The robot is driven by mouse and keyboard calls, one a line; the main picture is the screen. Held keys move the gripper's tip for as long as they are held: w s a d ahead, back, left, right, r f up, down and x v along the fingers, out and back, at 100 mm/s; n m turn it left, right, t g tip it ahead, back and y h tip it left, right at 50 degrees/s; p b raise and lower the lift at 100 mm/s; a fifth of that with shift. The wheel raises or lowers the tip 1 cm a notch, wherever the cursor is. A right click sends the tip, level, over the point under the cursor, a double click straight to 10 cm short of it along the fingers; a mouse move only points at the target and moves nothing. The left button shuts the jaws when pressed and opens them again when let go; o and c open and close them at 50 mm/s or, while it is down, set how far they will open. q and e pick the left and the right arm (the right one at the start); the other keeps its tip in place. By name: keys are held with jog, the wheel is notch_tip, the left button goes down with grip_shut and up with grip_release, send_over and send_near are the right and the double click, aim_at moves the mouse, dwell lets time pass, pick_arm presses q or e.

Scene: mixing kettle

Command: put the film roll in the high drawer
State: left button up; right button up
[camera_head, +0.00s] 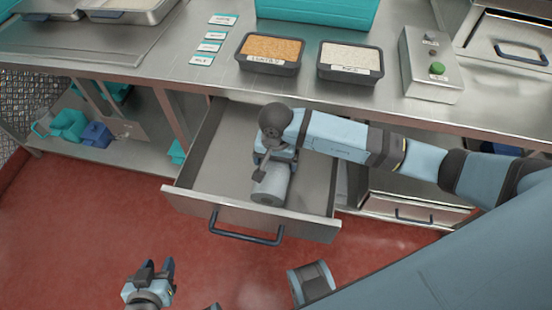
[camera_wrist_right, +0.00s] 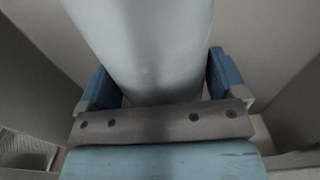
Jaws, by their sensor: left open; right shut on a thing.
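The film roll (camera_head: 270,188) is a pale grey cylinder inside the open high drawer (camera_head: 204,203), near the drawer's front wall. My right gripper (camera_head: 272,172) reaches down into the drawer and is shut on the roll. In the right wrist view the roll (camera_wrist_right: 145,45) stands between the two blue fingers of the gripper (camera_wrist_right: 160,85), with drawer walls around it. I cannot tell whether the roll touches the drawer floor. My left gripper (camera_head: 154,272) is open and empty over the red floor, in front of the drawer and to its left.
The counter above holds a lentils tray (camera_head: 270,66), a rice tray (camera_head: 350,75), label cards (camera_head: 212,36) and a control box with a green button (camera_head: 432,65). A lower drawer (camera_head: 408,209) is at the right. Teal and blue items (camera_head: 96,134) sit on the left shelf.

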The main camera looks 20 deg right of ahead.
jog(key=o, duration=1)
jog(key=shift+f, duration=0.1)
notch_tip(320, 180, up, 12)
jog(key=shift+r+p, duration=0.2)
jog(key=shift+p, duration=0.1)
